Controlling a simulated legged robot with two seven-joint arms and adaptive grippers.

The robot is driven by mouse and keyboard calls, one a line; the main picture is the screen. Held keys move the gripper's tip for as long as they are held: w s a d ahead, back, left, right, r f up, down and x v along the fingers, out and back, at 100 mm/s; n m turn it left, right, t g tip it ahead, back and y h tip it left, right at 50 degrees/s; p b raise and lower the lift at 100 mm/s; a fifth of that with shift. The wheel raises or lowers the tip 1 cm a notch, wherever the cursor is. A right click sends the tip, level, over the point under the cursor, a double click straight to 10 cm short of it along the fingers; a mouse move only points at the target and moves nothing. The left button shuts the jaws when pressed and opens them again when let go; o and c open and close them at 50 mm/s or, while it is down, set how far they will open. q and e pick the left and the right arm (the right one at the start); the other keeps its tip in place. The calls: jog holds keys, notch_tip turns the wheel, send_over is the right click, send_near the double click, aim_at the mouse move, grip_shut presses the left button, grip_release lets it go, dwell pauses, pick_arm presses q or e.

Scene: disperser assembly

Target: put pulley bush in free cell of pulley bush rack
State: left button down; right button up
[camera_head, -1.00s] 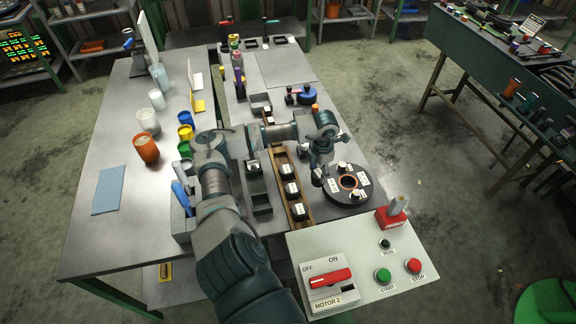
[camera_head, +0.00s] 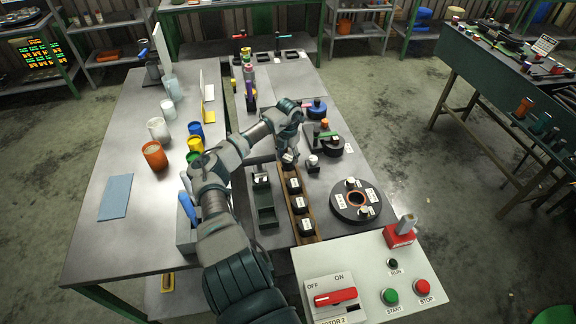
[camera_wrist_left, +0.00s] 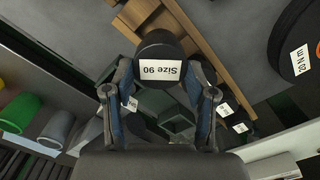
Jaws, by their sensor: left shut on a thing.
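My left gripper (camera_head: 290,148) is over the far end of the wooden pulley bush rack (camera_head: 310,236). It is shut on a black pulley bush, which shows in the left wrist view (camera_wrist_left: 160,46) with a white "Size 90" label facing the camera. The rack's wood (camera_wrist_left: 197,32) shows right behind the bush in that view. Whether the bush touches the rack I cannot tell. Several black bushes with white labels (camera_head: 300,203) sit in a row in the rack. The rack's far end is partly hidden by my gripper. My right gripper is not in view.
A black disc with labels (camera_head: 345,211) lies right of the rack. A dark tray (camera_head: 268,216) is to its left. The motor switch panel (camera_head: 358,262) is in front.

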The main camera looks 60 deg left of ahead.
aim_at(288, 158)
pick_arm(q)
jog(key=shift+w+f, duration=0.1)
jog(key=shift+f, duration=0.2)
notch_tip(288, 158, down, 3)
jog(key=shift+f, duration=0.55)
jog(key=shift+c, duration=1.8)
grip_release()
jog(key=shift+r, duration=0.1)
notch_tip(288, 158, up, 4)
jog(key=shift+a+r, duration=0.1)
jog(key=shift+r, duration=0.05)
jog(key=r, duration=0.7)
jog(key=shift+s+r, duration=0.3)
jog(key=shift+r, duration=0.1)
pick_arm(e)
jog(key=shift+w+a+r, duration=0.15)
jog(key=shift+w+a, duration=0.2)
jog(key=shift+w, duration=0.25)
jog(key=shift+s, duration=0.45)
